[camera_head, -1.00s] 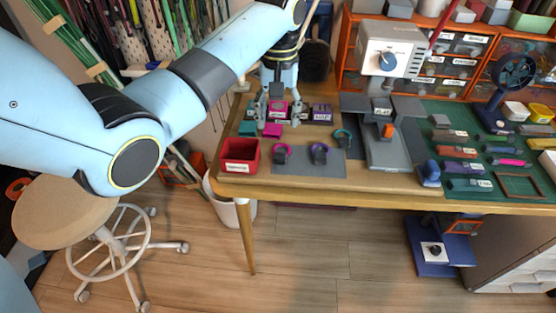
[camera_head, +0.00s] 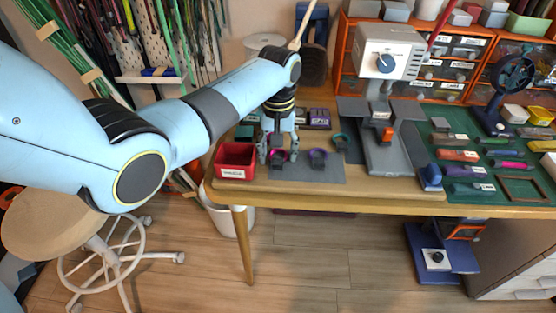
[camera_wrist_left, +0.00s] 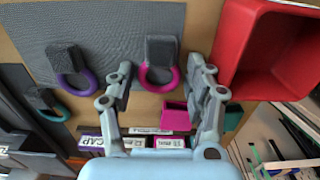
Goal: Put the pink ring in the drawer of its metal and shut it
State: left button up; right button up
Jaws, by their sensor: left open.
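The pink ring (camera_wrist_left: 158,90) sits with a dark grey block on the grey mat (camera_wrist_left: 105,22) in the left wrist view. My left gripper (camera_wrist_left: 160,66) is open, with its fingertips on either side of the ring and block; I cannot tell whether they touch. In the head view the left gripper (camera_head: 278,156) hides most of the ring. A pink drawer (camera_wrist_left: 175,118) stands open in front of its pink, labelled box (camera_wrist_left: 172,141), between the fingers in the wrist view. My right gripper is not in view.
A purple ring (camera_head: 318,153) and a teal ring (camera_head: 341,138) are to the right. A red bin (camera_head: 236,160) stands close on the left, at the table edge. A purple box (camera_head: 319,117) is behind. A grey machine (camera_head: 385,60) stands right of the mat.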

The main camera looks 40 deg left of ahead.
pick_arm(q)
jog(key=shift+c, duration=0.4)
jog(key=c, duration=0.5)
